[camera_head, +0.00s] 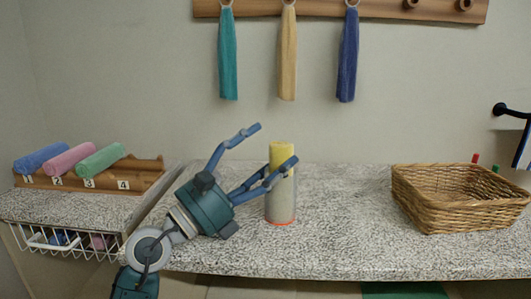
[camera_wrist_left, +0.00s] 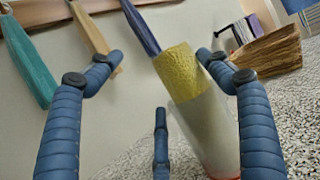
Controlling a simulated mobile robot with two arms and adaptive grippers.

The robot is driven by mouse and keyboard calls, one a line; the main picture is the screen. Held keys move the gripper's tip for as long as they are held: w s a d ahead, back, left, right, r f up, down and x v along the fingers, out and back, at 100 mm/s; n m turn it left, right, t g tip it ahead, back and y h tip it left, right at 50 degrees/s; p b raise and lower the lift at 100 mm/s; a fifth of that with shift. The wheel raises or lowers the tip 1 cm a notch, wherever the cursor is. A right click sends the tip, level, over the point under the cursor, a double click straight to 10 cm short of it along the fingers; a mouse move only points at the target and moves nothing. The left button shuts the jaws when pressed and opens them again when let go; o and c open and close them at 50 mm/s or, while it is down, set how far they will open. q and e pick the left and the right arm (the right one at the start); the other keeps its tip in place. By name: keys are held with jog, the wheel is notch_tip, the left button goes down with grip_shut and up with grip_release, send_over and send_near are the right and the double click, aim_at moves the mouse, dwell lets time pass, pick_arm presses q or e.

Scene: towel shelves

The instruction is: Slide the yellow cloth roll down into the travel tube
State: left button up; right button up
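The yellow cloth roll (camera_head: 281,152) stands upright in the travel tube (camera_head: 280,207), a pale grey cylinder with a red-orange ring at its base. The roll's upper part sticks out above the tube's mouth; its lower part is hidden inside. My left gripper (camera_head: 276,143) is open, with its blue fingers spread around the top of the roll and one finger crossing in front. In the left wrist view the yellow roll (camera_wrist_left: 180,68) and tube (camera_wrist_left: 210,125) show between the spread fingers, and nothing is clearly gripped. My right gripper is not in view.
A wicker basket (camera_head: 460,215) stands on the speckled counter (camera_head: 340,240) at the right. A numbered wooden rack (camera_head: 145,178) with blue, pink and green rolls is at the left, above a wire basket (camera_head: 70,243). Towels hang from a wall rail (camera_head: 330,10). The counter between tube and basket is clear.

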pick_arm(q)
jog(key=shift+r, duration=0.1)
notch_tip(320, 180, up, 10)
dwell(0.4)
jog(key=shift+f, duration=0.2)
dwell(0.3)
